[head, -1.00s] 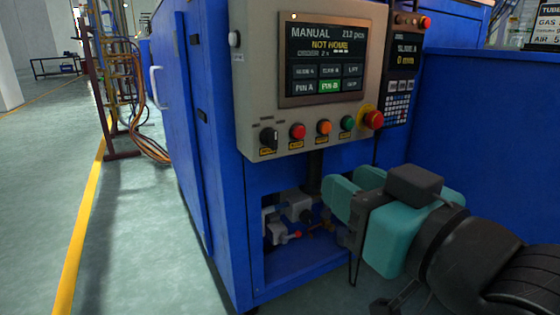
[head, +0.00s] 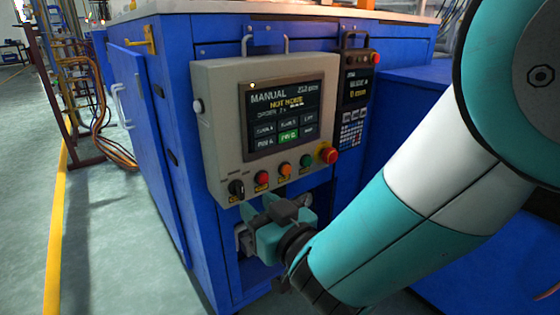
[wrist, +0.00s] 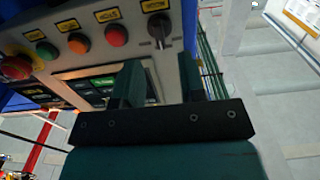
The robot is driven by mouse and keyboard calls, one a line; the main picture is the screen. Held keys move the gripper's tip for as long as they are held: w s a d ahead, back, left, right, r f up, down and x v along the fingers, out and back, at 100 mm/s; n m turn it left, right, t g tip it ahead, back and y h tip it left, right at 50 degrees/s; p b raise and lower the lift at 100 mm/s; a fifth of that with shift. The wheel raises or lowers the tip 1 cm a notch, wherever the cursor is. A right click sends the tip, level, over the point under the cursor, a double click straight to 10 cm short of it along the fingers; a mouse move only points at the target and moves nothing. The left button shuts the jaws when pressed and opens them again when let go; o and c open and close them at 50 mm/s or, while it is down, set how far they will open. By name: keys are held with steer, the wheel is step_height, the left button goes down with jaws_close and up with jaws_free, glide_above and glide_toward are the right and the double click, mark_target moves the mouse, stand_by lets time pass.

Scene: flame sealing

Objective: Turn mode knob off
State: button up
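The mode knob (head: 236,188) is a black rotary knob at the lower left of the grey control panel (head: 216,120). In the wrist view the mode knob (wrist: 159,27) lies beyond the fingertips, roughly in line with the gap between them, its bar pointing along the picture's vertical. My gripper (head: 257,206) is just below and right of the knob in the head view. In the wrist view my gripper (wrist: 160,72) has its two fingers apart with nothing between them. No contact with the knob shows.
Red (head: 262,178), orange (head: 285,169) and green (head: 306,160) buttons and a red emergency stop (head: 328,153) sit right of the knob. The screen (head: 280,115) reads MANUAL, NOT HOME. A recess with fittings opens below the panel.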

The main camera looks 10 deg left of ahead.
mark_target(243, 192)
steer(key=p+x, duration=0.2)
steer(key=p, duration=0.1)
steer(key=p+x, duration=0.1)
steer(key=p, duration=0.1)
steer(key=shift+w+a+r, duration=0.3)
steer(key=shift+r, duration=0.05)
steer(key=shift+w+a+f+p, duration=0.1)
steer(key=shift+w+a+p, duration=0.25)
steer(key=shift+p, duration=0.3)
steer(key=shift+w+a+f, duration=0.1)
steer(key=shift+a+f, duration=0.1)
jaws_close()
